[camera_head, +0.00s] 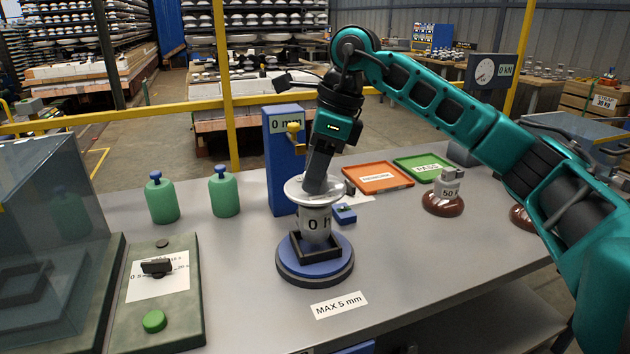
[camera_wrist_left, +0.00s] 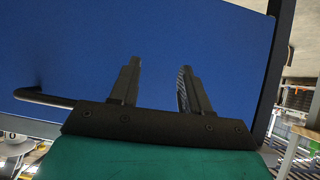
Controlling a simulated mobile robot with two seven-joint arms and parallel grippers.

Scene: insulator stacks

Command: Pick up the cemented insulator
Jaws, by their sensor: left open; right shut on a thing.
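An insulator with a white disc (camera_head: 301,191) and a grey body marked "0 h" (camera_head: 315,222) stands upright in a dark square frame on a round blue stand (camera_head: 330,262). My right gripper (camera_head: 315,188) reaches down from above and is shut on the insulator's top. The fingertips and the gripped part are mostly hidden. I cannot tell whether the insulator touches the stand's floor. My left gripper (camera_wrist_left: 156,88) is open and empty in the left wrist view, in front of a plain blue surface (camera_wrist_left: 150,40). It does not show in the head view.
Behind the stand is a blue post marked "0 mm" (camera_head: 283,150). Two green bottles (camera_head: 224,193) stand left. An orange tray (camera_head: 378,178) and a green "PASS" tray (camera_head: 420,168) lie behind right, near a brown insulator (camera_head: 443,206). A green-buttoned panel (camera_head: 160,285) and clear enclosure are left.

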